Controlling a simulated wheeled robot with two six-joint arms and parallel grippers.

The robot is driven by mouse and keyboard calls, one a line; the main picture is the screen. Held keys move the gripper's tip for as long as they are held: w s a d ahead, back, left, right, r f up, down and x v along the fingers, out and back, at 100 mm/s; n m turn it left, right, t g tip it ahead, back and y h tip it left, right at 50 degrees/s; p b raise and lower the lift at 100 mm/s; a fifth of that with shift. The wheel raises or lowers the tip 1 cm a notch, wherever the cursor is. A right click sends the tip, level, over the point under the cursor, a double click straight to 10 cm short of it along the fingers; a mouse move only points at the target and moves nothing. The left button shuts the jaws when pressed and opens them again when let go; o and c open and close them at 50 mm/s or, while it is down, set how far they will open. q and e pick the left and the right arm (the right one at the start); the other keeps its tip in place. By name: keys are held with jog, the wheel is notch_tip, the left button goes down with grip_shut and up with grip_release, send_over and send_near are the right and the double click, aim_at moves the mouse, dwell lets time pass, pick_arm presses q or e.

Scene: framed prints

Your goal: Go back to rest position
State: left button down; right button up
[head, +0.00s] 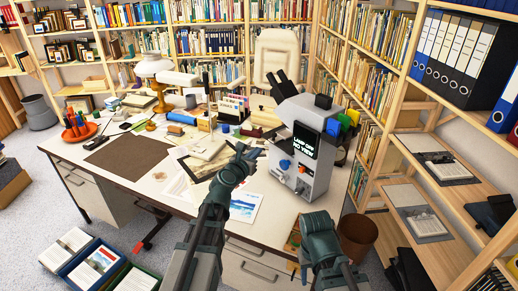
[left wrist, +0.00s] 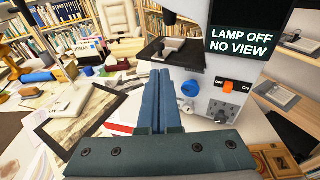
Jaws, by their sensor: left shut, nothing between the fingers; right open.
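My left gripper (head: 247,154) reaches over the desk (head: 160,205), just left of a grey machine (head: 308,165). In the left wrist view its two fingers (left wrist: 160,88) lie together with nothing between them, beside the machine's blue and orange knobs. The machine's screen (left wrist: 247,40) reads "LAMP OFF NO VIEW". My right gripper (head: 318,228) is low at the desk's front right edge, below the machine; it is open, but its fingertips are hard to make out. A dark-framed print (head: 203,163) lies flat on the desk, left of my left gripper.
A loose landscape sheet (head: 246,207) lies near the desk's front edge. A lamp (head: 155,68), brown mat (head: 127,156) and red pen holder (head: 78,130) stand further left. Bins of prints (head: 95,267) are on the floor. Shelves and a brown wastebasket (head: 357,236) are at right.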

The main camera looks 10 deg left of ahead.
pick_arm(q)
jog(key=s+d+f+m+g+h+p, duration=0.15)
jog(key=s+d+f+m+g, duration=0.25)
jog(key=s+d+m, duration=0.5)
jog(key=s+d+f+m+g+h+p, duration=0.15)
jog(key=s+d+f+m+g, duration=0.35)
jog(key=m, duration=0.6)
jog(key=s+a+f+m+g+y+p, duration=0.1)
jog(key=s+m+g+y, duration=0.2)
jog(key=s+m, duration=0.5)
jog(key=s+a+f+m+g+y+p, duration=0.2)
jog(key=s+m+g+y, duration=0.2)
jog(key=s+m, duration=0.5)
jog(key=shift+y, duration=0.4)
jog(key=shift+a, duration=0.1)
